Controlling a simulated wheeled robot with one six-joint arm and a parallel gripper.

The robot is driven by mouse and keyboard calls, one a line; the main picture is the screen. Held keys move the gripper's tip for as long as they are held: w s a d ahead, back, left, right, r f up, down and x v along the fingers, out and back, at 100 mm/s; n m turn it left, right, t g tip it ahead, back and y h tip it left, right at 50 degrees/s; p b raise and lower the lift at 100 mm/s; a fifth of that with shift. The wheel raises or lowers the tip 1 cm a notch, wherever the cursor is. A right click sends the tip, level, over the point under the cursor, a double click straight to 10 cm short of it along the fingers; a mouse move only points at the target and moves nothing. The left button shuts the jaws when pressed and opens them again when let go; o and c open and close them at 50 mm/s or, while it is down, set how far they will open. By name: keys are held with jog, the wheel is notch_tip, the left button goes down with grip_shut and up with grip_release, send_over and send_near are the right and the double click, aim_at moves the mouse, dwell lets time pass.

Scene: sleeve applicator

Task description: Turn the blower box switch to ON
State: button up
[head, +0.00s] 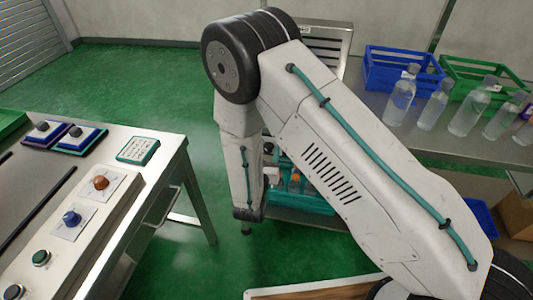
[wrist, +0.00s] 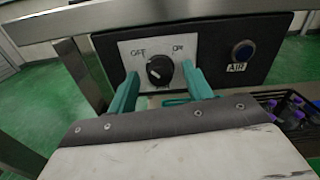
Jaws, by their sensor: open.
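The blower box (wrist: 215,62) shows in the wrist view as a dark panel under a metal edge. Its switch is a round black knob (wrist: 159,70) on a white plate (wrist: 135,52) marked OFF at upper left and ON at upper right. A pale mark shows on the knob, but I cannot tell clearly which way it points. My gripper (wrist: 159,73) is open, its two teal fingers on the left and right of the knob. Whether either finger touches it I cannot tell. The gripper and the switch are not distinguishable in the head view.
A dark basket of bottles (wrist: 295,108) is at lower right. In the head view, a control table (head: 150,190) stands left, and a bench with clear bottles (head: 400,97) and a blue crate (head: 375,72) stands right.

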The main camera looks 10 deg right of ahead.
jog(key=c, duration=1)
jog(key=shift+o, duration=0.2)
jog(key=shift+m, duration=0.4)
jog(key=m, duration=0.3)
jog(key=shift+m, duration=0.3)
jog(key=m, duration=0.4)
jog(key=shift+m, duration=0.3)
jog(key=m, duration=0.4)
jog(key=shift+m, duration=2.5)
